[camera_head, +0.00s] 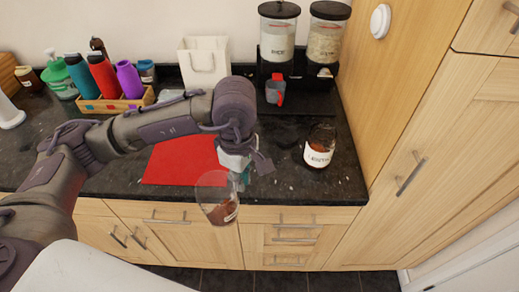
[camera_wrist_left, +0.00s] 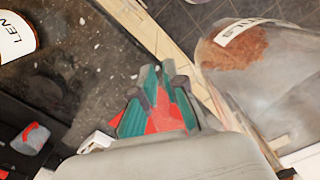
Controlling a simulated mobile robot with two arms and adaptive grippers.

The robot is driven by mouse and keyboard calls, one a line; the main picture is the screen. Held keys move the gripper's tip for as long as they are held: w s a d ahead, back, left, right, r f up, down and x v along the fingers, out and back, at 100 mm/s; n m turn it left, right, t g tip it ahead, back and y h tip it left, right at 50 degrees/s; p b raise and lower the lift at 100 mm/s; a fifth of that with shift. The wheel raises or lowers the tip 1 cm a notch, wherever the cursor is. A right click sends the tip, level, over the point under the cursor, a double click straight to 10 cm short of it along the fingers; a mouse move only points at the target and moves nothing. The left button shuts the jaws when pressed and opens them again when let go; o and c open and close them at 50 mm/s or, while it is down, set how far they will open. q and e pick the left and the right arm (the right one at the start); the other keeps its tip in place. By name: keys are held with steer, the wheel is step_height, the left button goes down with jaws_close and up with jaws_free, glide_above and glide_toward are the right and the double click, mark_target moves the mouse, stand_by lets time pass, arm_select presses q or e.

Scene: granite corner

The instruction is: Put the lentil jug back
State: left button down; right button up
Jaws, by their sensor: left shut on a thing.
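My left gripper (camera_head: 240,178) is shut on a clear jug (camera_head: 211,190) with brown lentils low inside and a white label. It holds the jug in front of the counter edge, clear of the worktop. The jug also shows at the right of the left wrist view (camera_wrist_left: 250,75), its label ending in "TILS". The teal-padded fingers (camera_wrist_left: 155,100) have red between them; I cannot tell whether that is a handle. A similar dark-filled jar (camera_head: 320,146) with a white label stands on the counter at right; its label starts "LEN" in the left wrist view (camera_wrist_left: 15,38). My right gripper is not in view.
A red mat (camera_head: 178,163) lies on the dark counter (camera_head: 285,188). A grey cup with a red handle (camera_head: 275,89) sits below two dispensers (camera_head: 278,40). A tall cabinet (camera_head: 420,100) bounds the right.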

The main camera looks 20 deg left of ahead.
arm_select(q)
steer(key=w+d+m+p, duration=0.15)
steer(key=d+m, duration=0.35)
steer(key=m, duration=1)
steer(key=w+d+m+p, duration=0.1)
steer(key=w+d+m, duration=0.3)
steer(key=m, duration=1.2)
steer(key=shift+n, duration=0.5)
steer(key=w+a+f, duration=0.4)
steer(key=a, duration=0.1)
steer(key=w+a+f+b, duration=0.1)
steer(key=w+a+f, duration=0.1)
steer(key=shift+w+a, duration=0.2)
steer(key=shift+w, duration=0.15)
steer(key=shift+w+a+f, duration=0.1)
steer(key=shift+f, duration=0.2)
step_height(320, 180, down, 3)
steer(key=shift+f+p, duration=0.1)
steer(key=shift+p, duration=0.75)
steer(key=shift+f, duration=0.25)
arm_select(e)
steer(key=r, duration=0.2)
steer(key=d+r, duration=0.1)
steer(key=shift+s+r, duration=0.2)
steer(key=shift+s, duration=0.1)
